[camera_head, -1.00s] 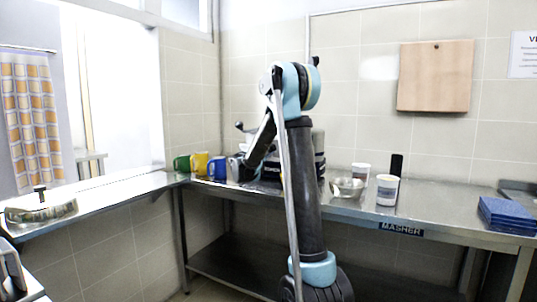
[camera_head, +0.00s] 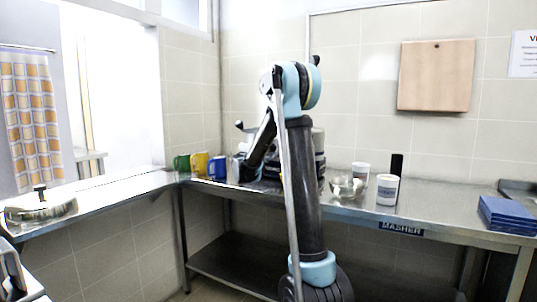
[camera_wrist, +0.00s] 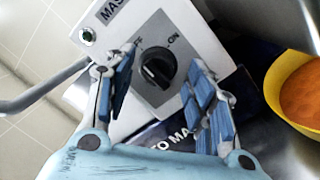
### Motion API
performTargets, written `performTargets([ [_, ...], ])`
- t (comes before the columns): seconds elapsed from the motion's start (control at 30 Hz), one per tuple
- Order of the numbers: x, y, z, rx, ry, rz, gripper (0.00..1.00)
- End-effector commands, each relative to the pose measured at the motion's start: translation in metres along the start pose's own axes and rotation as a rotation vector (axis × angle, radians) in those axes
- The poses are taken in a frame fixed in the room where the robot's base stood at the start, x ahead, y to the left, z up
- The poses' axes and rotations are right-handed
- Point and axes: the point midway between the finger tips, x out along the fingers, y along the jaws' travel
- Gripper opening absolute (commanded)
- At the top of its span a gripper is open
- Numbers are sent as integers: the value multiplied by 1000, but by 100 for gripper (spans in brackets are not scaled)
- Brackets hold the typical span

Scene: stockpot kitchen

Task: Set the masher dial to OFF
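The masher dial (camera_wrist: 158,70) is a round black knob on a grey plate with OFF and ON labels, seen in the wrist view. OFF is at its upper left, partly hidden by a finger; ON is at its upper right. I cannot tell for sure which label the knob points to. My gripper (camera_wrist: 160,95) is open, its blue-padded fingers on either side of the dial with gaps to it. The masher housing (camera_wrist: 205,45) is white. In the head view the masher (camera_head: 319,150) stands on the counter, mostly hidden behind my arm.
A yellow mug (camera_wrist: 273,88) with orange-brown inside is right of the masher in the wrist view. Green (camera_head: 181,163), yellow (camera_head: 199,162) and blue (camera_head: 217,169) mugs stand left of the masher. A metal bowl (camera_head: 346,188) and white cups (camera_head: 387,190) stand to its right.

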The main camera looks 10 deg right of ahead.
Motion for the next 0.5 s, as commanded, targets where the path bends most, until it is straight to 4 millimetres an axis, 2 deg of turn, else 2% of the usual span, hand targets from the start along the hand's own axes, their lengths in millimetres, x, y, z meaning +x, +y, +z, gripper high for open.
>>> performTargets([
  [0.27, -2, 1, 0, -1, 0, 2, 50],
  [0.37, -11, 2, 0, -1, 0, 3, 50],
  [0.5, -33, 2, -1, -1, 2, 4, 50],
])
